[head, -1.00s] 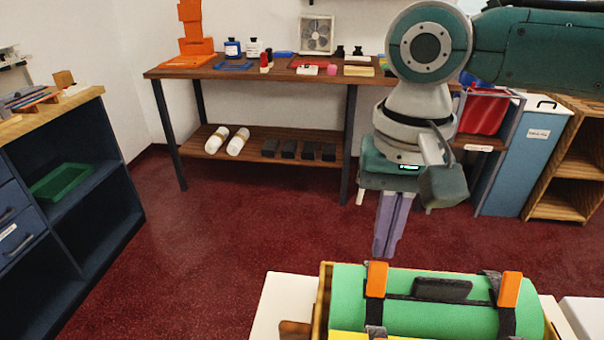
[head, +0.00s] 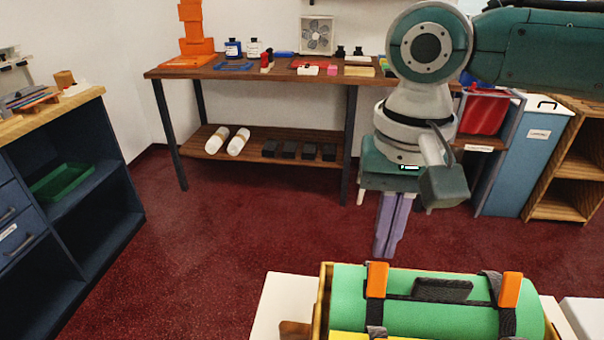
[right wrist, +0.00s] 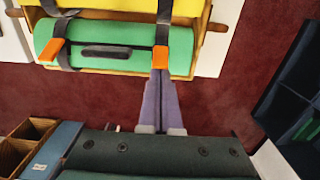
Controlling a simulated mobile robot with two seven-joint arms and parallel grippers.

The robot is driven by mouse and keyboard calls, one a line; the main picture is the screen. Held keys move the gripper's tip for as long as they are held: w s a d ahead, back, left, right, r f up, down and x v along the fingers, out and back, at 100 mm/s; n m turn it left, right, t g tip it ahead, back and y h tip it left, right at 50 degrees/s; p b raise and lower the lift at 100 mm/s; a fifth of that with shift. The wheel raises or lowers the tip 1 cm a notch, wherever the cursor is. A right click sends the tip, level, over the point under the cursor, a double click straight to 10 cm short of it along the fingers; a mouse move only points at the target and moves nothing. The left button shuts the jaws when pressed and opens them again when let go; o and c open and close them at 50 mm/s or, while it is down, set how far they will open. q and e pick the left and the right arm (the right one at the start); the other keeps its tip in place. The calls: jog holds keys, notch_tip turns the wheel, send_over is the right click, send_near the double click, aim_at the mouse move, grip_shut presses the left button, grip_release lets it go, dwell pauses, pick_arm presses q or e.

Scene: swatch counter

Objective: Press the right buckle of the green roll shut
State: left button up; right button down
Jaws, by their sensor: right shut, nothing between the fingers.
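The green roll (head: 440,314) lies across a wooden holder at the bottom of the head view, with two dark straps and two orange buckles. Its right buckle (head: 510,289) stands out at the right strap; it appears at picture left in the right wrist view (right wrist: 52,49). The left buckle (head: 377,279) shows at picture right in the right wrist view (right wrist: 161,57). My right gripper (head: 385,254) has its purple fingers together, empty and pointing down behind the left buckle; its tips (right wrist: 160,73) appear close to that buckle. I cannot tell whether they touch. My left gripper is out of view.
A yellow roll (right wrist: 112,30) lies beside the green one in the wooden holder (head: 325,296). A dark handle (head: 442,289) lies between the straps. A blue shelf unit (head: 70,215) stands left and a wooden table (head: 225,72) at the back. Red floor between is clear.

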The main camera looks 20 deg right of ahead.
jog(key=shift+f, duration=0.2)
dwell(0.4)
jog(key=shift+f, duration=0.65)
jog(key=shift+w+d+f+b, duration=0.15)
jog(key=shift+f+b, duration=0.35)
jog(key=shift+f, duration=0.4)
jog(key=shift+w+d+f+b, duration=0.15)
jog(key=shift+f+b, duration=0.35)
jog(key=shift+f, duration=0.4)
jog(key=shift+a, duration=0.1)
notch_tip(320, 180, up, 8)
jog(key=p, duration=1)
